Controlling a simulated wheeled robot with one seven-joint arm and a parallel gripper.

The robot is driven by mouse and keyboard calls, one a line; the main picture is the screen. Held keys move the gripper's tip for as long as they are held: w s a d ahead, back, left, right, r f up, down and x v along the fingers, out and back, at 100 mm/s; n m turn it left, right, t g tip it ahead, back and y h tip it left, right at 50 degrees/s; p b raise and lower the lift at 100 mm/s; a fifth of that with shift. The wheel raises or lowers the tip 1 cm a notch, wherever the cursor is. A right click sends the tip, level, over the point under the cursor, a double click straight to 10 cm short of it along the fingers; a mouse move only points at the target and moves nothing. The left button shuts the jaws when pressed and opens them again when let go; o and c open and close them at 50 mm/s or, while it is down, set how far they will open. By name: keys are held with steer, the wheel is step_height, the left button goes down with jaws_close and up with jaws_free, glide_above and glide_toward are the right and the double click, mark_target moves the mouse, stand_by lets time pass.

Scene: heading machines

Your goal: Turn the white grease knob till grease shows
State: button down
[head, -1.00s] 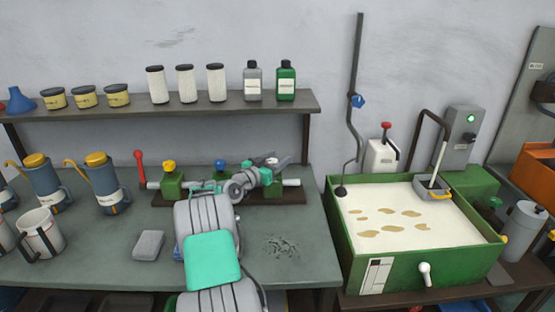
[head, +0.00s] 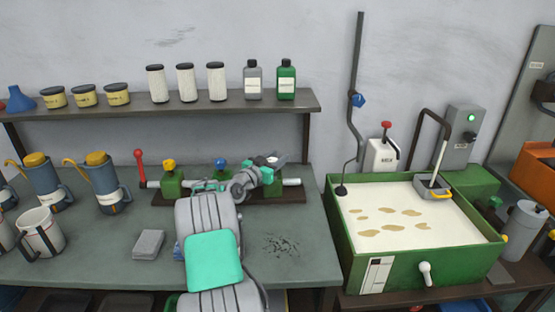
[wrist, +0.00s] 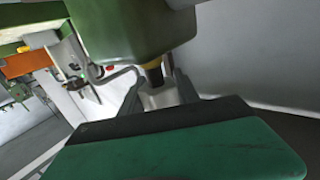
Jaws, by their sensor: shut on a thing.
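The white knob (head: 272,158) is at the right-hand green block (head: 272,188) of the bar on the bench, mostly hidden by my gripper (head: 270,166). In the wrist view my gripper (wrist: 159,88) has its two fingers shut on either side of the pale knob (wrist: 160,98). A dark stem joins the knob to the green block (wrist: 125,30). A yellow-brown band (wrist: 152,66) shows around the stem near the block. I cannot tell whether it is grease or a collar.
Green blocks with a yellow knob (head: 169,164) and a blue knob (head: 220,163) stand left on the same bar, beside a red lever (head: 140,165). A grey block (head: 148,244) and dark shavings (head: 282,245) lie in front. A shelf (head: 150,106) hangs behind.

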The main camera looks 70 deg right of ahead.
mark_target(269, 159)
steer(key=n+t, duration=0.1)
steer(key=t, duration=0.1)
steer(key=n+t+b, duration=0.1)
steer(key=n+t, duration=0.1)
steer(key=t, duration=0.1)
steer(key=n+t+b, duration=0.1)
steer(key=n+t, duration=0.1)
steer(key=shift+w+t, duration=0.35)
steer(key=shift+t, duration=0.05)
steer(key=n+t+y+b, duration=0.2)
steer(key=t+b, duration=0.1)
steer(key=w+f+n+t+b, duration=0.1)
steer(key=t+b, duration=0.1)
steer(key=shift+n+y, duration=0.3)
steer(key=shift+y, duration=0.1)
steer(key=n+t+b, duration=0.1)
steer(key=t+y+b, duration=0.1)
steer(key=b, duration=0.1)
steer(key=n+t+y+b, duration=0.1)
steer(key=shift+w+a+r+n, duration=0.2)
steer(key=shift+w+a+n, duration=0.1)
steer(key=shift+w+a+r+n+t+y+b, duration=0.15)
steer(key=shift+n+t+y+b, duration=0.5)
steer(key=shift+y, duration=0.3)
steer(key=shift+w+a+r+n+t+y+b, duration=0.15)
steer(key=shift+n+t+y+b, duration=0.5)
steer(key=shift+y, duration=0.3)
steer(key=shift+r, duration=0.1)
